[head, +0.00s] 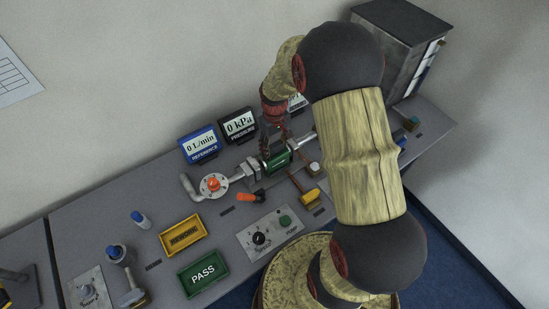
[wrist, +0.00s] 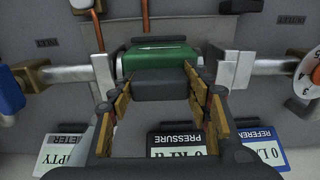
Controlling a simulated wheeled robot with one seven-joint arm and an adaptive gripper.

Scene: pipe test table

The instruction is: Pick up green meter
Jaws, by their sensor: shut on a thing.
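The green meter (head: 279,160) sits in the pipe line on the table, between two grey pipe blocks. In the wrist view the green meter (wrist: 158,58) is at the upper middle, with a dark grey part on its near side. My gripper (head: 270,147) reaches down onto it from above. In the wrist view my gripper (wrist: 155,82) has its tan-padded fingers on either side of the meter and is shut on it. The meter appears still in line with the pipes; a gap beneath it cannot be seen.
Blue REFERENCE (head: 199,145) and black PRESSURE (head: 239,125) displays stand behind the pipe. A flange with a red centre (head: 213,185), an orange-handled tool (head: 250,197), a yellow REWORK tray (head: 183,235) and a green PASS tray (head: 203,272) lie to the left. A dark cabinet (head: 390,50) stands at the back right.

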